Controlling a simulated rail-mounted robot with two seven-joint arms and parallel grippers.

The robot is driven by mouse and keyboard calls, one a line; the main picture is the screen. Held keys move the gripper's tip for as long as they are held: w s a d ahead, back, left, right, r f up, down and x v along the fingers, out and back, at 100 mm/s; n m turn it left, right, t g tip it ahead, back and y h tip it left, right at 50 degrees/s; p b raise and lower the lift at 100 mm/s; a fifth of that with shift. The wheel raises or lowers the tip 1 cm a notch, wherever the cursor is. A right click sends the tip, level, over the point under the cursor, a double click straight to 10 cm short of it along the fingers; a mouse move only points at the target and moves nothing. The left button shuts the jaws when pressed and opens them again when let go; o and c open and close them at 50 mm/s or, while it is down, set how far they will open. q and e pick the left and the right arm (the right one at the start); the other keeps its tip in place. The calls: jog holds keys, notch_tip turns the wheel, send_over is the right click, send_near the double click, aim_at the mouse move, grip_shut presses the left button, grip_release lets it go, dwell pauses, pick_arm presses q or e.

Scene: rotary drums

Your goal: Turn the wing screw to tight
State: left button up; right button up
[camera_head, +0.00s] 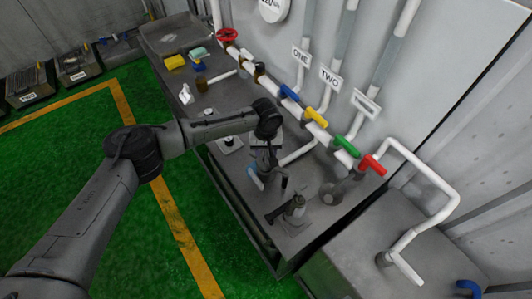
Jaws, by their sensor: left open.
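My left gripper (270,182) comes in from the left and points down over the grey bench. Its jaws are open, one finger light blue and the other dark. Just in front of it, on a small plate, stands a grey upright fitting (296,206) with a dark bar sticking out to the left. The gripper is close to this fitting but appears apart from it. Another small fitting on a pale plate (230,143) stands left of my wrist. I cannot tell for certain which fitting carries the wing screw; no wings are clear at this size. My right gripper is not in view.
White pipes with blue (289,92), yellow (316,117), green (347,146) and red (373,165) valve handles run along the bench's back. The green floor is open at left.

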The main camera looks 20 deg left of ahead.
pick_arm(q)
jog(key=shift+f, duration=1.3)
grip_shut()
